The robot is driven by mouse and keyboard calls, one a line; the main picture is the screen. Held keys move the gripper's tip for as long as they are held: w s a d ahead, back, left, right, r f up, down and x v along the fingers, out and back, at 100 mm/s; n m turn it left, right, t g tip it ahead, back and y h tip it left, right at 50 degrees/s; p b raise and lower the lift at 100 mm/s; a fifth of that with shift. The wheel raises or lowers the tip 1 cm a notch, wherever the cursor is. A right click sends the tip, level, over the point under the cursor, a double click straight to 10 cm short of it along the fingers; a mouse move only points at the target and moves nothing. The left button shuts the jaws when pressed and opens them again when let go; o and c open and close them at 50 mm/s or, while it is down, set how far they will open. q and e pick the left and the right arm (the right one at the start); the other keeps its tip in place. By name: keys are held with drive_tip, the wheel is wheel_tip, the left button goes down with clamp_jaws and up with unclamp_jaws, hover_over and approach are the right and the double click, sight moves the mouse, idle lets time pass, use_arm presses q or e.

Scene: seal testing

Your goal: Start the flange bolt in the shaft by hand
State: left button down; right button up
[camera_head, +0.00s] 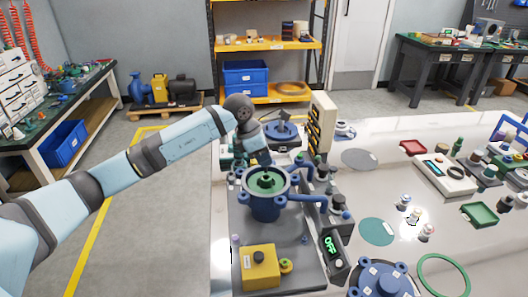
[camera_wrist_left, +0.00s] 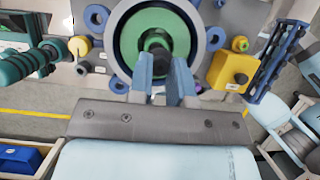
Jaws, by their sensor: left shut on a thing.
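The blue pump housing (camera_head: 264,207) stands open at the top on the grey test plate, with a green disc (camera_head: 267,181) inside its rim. The dark shaft end stands at the middle of the disc. In the left wrist view the green disc (camera_wrist_left: 155,22) lies straight ahead. My left gripper (camera_head: 263,162) points down just above the housing's back rim. Its two blue fingers (camera_wrist_left: 160,70) are close together on a small dark piece (camera_wrist_left: 159,64), taken as the flange bolt, mostly hidden between them. Whether it touches the shaft cannot be told. My right gripper is out of view.
A yellow box (camera_head: 261,269) with a black knob stands in front of the housing. Blue pipes and fittings crowd its right side, near a tall cream rack (camera_head: 321,125).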

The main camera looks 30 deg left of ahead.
use_arm(q)
drive_tip(key=shift+n+p, duration=0.7)
drive_tip(key=shift+p, duration=0.05)
drive_tip(key=shift+d+n+t+y, duration=0.1)
drive_tip(key=shift+n+t+y, duration=0.3)
drive_tip(key=shift+n, duration=0.4)
drive_tip(key=n+y+p, duration=0.1)
drive_tip(key=n, duration=0.1)
drive_tip(key=shift+s+d+n+t, duration=0.1)
drive_tip(key=shift+n+t, duration=0.2)
drive_tip(key=shift+n, duration=0.1)
drive_tip(key=n+y, duration=0.2)
drive_tip(key=n, duration=0.4)
drive_tip(key=shift+d+f+p, duration=0.1)
drive_tip(key=shift+p, duration=0.25)
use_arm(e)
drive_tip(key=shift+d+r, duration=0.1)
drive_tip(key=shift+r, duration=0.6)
use_arm(q)
drive_tip(key=shift+f, duration=0.1)
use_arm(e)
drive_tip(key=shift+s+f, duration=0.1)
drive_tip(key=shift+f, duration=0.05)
use_arm(q)
drive_tip(key=shift+f+b, duration=0.7)
drive_tip(key=shift+f, duration=0.1)
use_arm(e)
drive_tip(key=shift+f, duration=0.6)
